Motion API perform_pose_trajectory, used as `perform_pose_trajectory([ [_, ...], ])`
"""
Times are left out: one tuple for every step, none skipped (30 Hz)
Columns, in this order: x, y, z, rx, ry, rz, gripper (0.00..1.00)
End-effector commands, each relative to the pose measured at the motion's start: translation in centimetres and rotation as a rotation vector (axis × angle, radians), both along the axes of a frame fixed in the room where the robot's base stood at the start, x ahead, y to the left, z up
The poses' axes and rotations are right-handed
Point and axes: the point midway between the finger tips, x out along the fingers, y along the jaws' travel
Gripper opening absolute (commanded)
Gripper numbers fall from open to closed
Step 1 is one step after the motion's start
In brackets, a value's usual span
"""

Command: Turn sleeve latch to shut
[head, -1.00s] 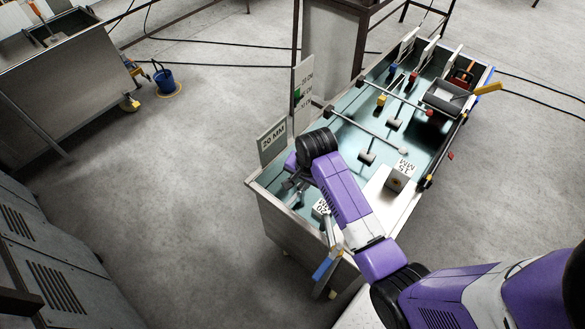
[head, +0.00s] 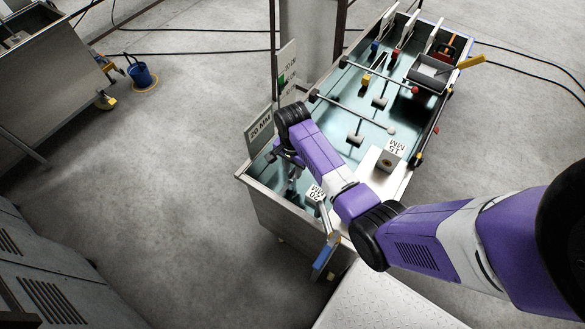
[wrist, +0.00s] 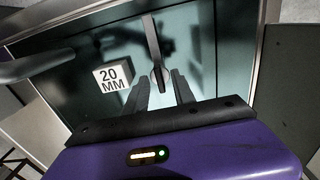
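My gripper (wrist: 158,88) is open in the wrist view, its two dark fingers apart over the tray floor. A dark, narrow upright bar (wrist: 153,40) stands just beyond and between the fingertips; it may be the sleeve latch, but I cannot tell. I see no clear contact between it and the fingers.
A blue-handled lever (head: 325,256) hangs at the tray's near edge. A 15 MM block (head: 391,158), rods (head: 358,112) and a yellow-handled lever (head: 471,61) lie further along. A 20 MM sign (head: 261,130) stands at the left wall.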

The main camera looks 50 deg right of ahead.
Motion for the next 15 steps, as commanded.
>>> perform_pose_trajectory([
  [0.0,-0.01,-0.11,0.0,0.0,0.0,0.31],
  [0.01,-0.01,-0.14,0.0,0.0,0.0,0.31],
  [0.01,-0.01,-0.15,0.0,0.0,0.0,0.31],
  [0.01,-0.01,-0.15,0.0,0.0,0.0,0.31],
  [0.01,-0.01,-0.15,0.0,0.0,0.0,0.31],
  [0.01,-0.01,-0.14,0.0,-0.001,0.0,0.31],
  [0.01,-0.01,-0.14,0.0,-0.001,0.0,0.31],
  [0.01,0.0,-0.14,0.0,-0.001,0.0,0.29],
  [0.01,-0.01,-0.13,0.0,-0.001,0.0,0.21],
  [0.01,-0.01,-0.13,0.0,-0.001,0.0,0.15],
  [0.01,-0.01,-0.13,0.0,-0.001,0.0,0.09],
  [0.01,0.0,-0.13,0.0,-0.001,0.0,0.01],
  [0.0,0.0,-0.13,0.0,-0.001,0.0,0.0],
  [0.0,0.0,-0.13,0.0,-0.001,0.0,0.0],
  [0.0,0.0,-0.13,0.0,0.0,0.0,0.0],
])
